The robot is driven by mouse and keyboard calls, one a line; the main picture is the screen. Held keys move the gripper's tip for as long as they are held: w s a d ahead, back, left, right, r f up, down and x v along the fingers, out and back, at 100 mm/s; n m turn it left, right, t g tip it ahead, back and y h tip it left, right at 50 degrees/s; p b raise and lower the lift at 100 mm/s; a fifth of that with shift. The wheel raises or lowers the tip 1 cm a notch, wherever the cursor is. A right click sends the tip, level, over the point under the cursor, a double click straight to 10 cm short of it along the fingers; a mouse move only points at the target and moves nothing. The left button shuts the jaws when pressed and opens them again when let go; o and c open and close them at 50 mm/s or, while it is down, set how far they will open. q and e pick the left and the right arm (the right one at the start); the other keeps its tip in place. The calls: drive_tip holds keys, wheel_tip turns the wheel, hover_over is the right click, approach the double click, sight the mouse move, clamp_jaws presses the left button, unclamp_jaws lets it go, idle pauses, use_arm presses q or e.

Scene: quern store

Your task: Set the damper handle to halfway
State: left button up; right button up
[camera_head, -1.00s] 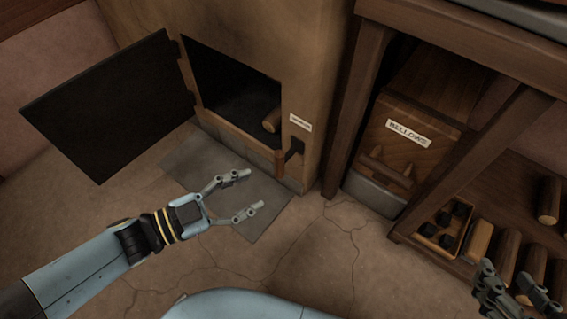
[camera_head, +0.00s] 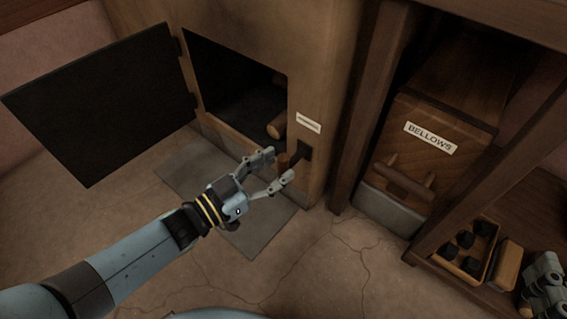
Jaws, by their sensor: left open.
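The damper handle (camera_head: 283,161) is a short brown grip on a dark bracket (camera_head: 304,151). It sticks out from the front of the tan stove (camera_head: 326,88), right of the firebox opening, under a small white label (camera_head: 308,123) too small to read. My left gripper (camera_head: 281,166) is open at the handle, one finger on each side of it in the picture. I cannot tell whether a finger touches it. The handle's lower part is hidden by the gripper. My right gripper (camera_head: 545,285) is at the lower right edge, partly cut off, away from the handle.
The stove's dark door (camera_head: 105,105) stands open to the left. A log (camera_head: 277,126) lies in the firebox. A grey plate (camera_head: 180,180) lies on the floor. To the right are wooden bellows (camera_head: 432,165) labelled BELLOWS and a tray (camera_head: 488,262) of black lumps on a low shelf.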

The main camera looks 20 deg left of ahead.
sight(306, 149)
use_arm(q)
drive_tip(key=x, duration=0.2)
drive_tip(key=shift+w+d+b, duration=0.2)
drive_tip(key=shift+w+b, duration=0.1)
drive_tip(key=shift+b, duration=0.05)
clamp_jaws()
use_arm(e)
wheel_tip(306, 149, up, 5)
drive_tip(key=w+t, duration=0.2)
drive_tip(key=shift+w+a+r+n+y, duration=0.2)
drive_tip(key=shift+w+a+n+y, duration=0.1)
drive_tip(key=shift+w+y, duration=0.1)
use_arm(q)
drive_tip(key=shift+s+f, duration=0.1)
